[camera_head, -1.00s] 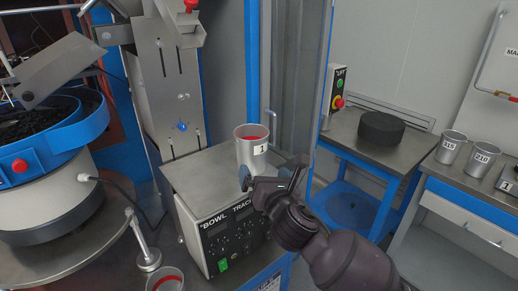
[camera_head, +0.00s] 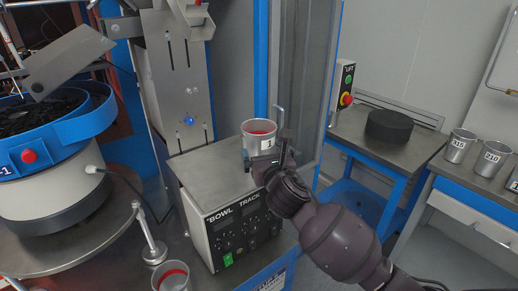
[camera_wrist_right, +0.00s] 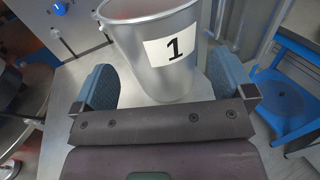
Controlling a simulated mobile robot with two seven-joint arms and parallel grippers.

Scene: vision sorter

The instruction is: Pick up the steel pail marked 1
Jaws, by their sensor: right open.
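The steel pail marked 1 (camera_head: 259,133) stands upright on the metal top of the bowl track control box, with red showing inside its rim. My right gripper (camera_head: 266,160) is in front of the pail, low on its near side. In the right wrist view the pail (camera_wrist_right: 150,60) fills the upper middle, its 1 label facing me. The open fingers of my right gripper (camera_wrist_right: 158,92) reach to either side of the pail's lower part, with gaps visible. My left gripper is not in view.
The control box (camera_head: 235,235) stands under the pail, with a grey column (camera_head: 175,75) behind it. Another red-lined pail (camera_head: 171,278) is at the bottom. Steel pails marked 210 (camera_head: 490,158) and similar stand on the right bench. A black disc (camera_head: 389,126) lies on the blue-legged table.

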